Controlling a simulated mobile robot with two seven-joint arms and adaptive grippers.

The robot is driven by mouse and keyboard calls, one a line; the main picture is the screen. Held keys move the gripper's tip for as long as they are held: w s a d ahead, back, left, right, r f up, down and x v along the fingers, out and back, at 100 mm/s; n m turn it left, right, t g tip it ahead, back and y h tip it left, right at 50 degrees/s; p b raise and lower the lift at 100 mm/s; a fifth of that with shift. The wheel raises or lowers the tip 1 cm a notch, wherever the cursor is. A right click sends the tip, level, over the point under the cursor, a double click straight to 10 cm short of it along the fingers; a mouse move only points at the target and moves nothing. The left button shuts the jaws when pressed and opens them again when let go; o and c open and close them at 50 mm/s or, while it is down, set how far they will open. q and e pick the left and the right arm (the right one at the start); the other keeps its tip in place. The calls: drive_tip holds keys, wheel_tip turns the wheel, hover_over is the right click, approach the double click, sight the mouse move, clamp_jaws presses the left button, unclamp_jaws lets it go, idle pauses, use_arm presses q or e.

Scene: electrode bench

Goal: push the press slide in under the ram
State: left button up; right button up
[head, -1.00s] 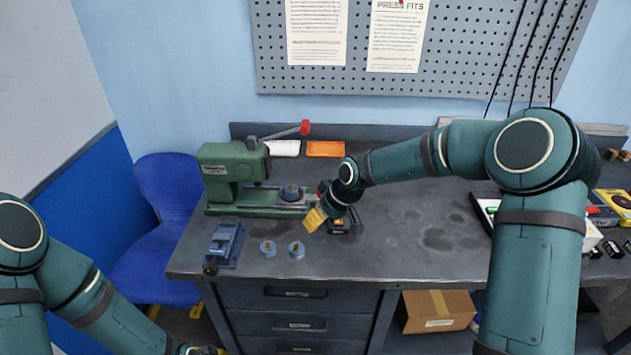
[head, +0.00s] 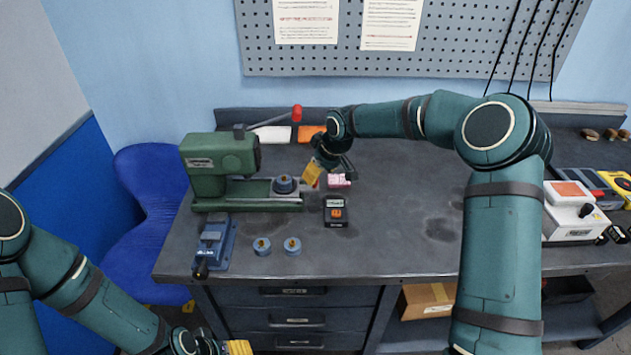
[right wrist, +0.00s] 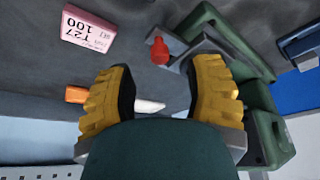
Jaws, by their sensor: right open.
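The green press (head: 207,170) stands at the left of the bench, its lever ending in a red knob (head: 296,112). The press slide (head: 262,188) lies on its base and sticks out to the right of the press head. A round blue holder (head: 285,184) sits on it, right of the ram. My right gripper (head: 312,172) is open, just right of the slide's outer end. Whether it touches the slide is hidden.
A blue vise (head: 214,244) and two round blue holders (head: 262,245) stand in front of the press. A black meter (head: 335,212) and a pink block (head: 339,181) lie near my right gripper. White and orange pieces lie behind. The bench's middle right is clear.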

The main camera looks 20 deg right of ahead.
sight(295, 185)
drive_tip(key=shift+x, duration=2.15)
clamp_jaws()
